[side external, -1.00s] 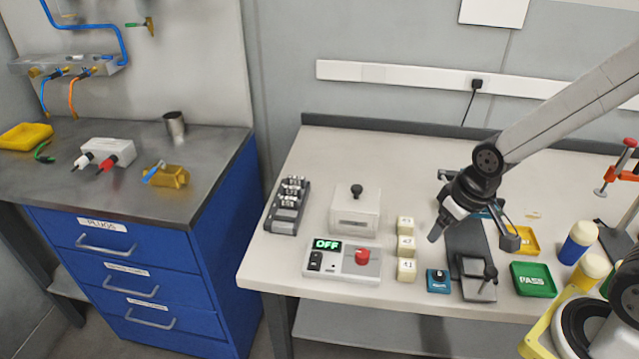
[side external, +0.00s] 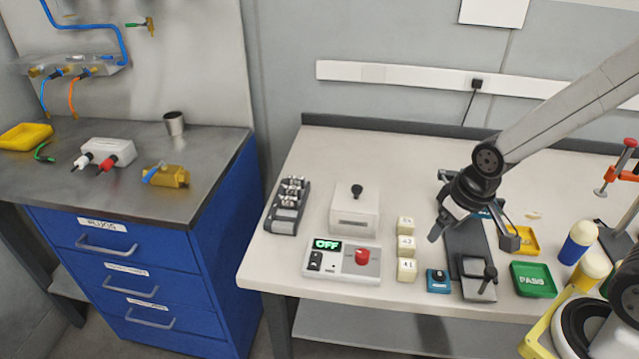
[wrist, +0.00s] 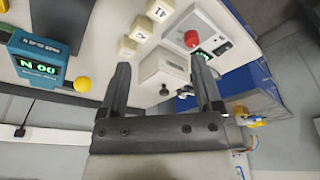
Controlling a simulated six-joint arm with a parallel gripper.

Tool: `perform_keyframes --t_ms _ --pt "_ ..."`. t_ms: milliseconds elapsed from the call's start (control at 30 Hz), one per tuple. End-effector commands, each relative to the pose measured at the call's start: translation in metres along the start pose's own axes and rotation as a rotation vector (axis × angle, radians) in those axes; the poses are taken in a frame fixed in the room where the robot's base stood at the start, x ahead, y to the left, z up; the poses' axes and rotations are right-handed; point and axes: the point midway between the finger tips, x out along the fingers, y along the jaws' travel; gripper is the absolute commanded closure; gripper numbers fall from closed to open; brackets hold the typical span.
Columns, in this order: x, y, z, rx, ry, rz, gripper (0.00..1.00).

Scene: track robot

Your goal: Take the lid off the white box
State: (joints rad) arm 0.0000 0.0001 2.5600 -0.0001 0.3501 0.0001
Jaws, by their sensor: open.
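The white box (side external: 354,216) stands on the light table, left of my gripper. Its lid is on, with a dark round knob (side external: 357,190) on top. In the wrist view the white box (wrist: 160,62) and its knob (wrist: 164,90) show between my fingers in the picture, beyond the fingertips. My gripper (side external: 474,240) is open and empty. It is above the dark fixture on the right part of the table, well apart from the box.
A control box (side external: 342,262) reading OFF, with a red knob, sits in front of the white box. Several cream blocks (side external: 406,246) stand to its right. A dark rack (side external: 288,205) is at left. The table behind the box is clear.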

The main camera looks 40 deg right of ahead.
Motion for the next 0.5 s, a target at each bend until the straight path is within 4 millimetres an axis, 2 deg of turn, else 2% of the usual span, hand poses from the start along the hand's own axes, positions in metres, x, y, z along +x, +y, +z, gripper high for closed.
perform_keyframes --t_ms 333,500 --pt "0.0000 0.0000 -0.0004 -0.001 0.000 0.000 0.16" --pt "0.0008 0.0005 -0.0089 -0.033 -0.005 -0.001 0.16"
